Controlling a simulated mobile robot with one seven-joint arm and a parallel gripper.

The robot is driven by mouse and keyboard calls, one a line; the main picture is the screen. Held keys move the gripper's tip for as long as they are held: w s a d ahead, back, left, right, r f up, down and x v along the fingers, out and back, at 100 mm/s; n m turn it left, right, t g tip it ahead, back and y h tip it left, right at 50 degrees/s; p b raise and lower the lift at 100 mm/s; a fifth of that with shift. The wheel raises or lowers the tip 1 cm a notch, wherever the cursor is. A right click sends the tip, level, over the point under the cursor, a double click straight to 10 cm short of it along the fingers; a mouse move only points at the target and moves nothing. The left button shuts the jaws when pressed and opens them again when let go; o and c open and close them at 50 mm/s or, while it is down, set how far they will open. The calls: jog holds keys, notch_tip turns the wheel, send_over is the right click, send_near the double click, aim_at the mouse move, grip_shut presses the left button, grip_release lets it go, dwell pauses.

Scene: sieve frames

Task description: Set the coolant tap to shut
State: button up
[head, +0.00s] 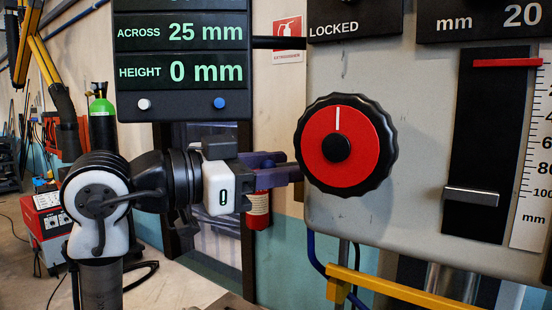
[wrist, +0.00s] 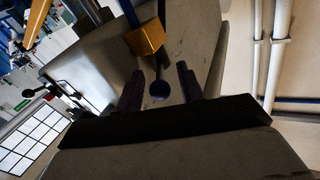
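My gripper (head: 290,172) is at the left edge of the grey machine box in the head view. In the wrist view, its two dark purple fingers (wrist: 160,85) stand apart. A lever with a dark blue ball knob (wrist: 159,90) shows in the gap between the fingers. The knob does not visibly touch either finger, and I cannot tell its depth relative to the tips. This lever may be the coolant tap; no label on it is readable.
The grey box (head: 345,205) carries a red dial (head: 362,165) close right of my gripper. A yellow bar (head: 410,289) and blue hose (head: 315,255) are below; a yellow part (wrist: 146,38) is near the lever. Another black-knobbed lever (wrist: 28,93) is at left.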

grip_shut()
dwell(0.3)
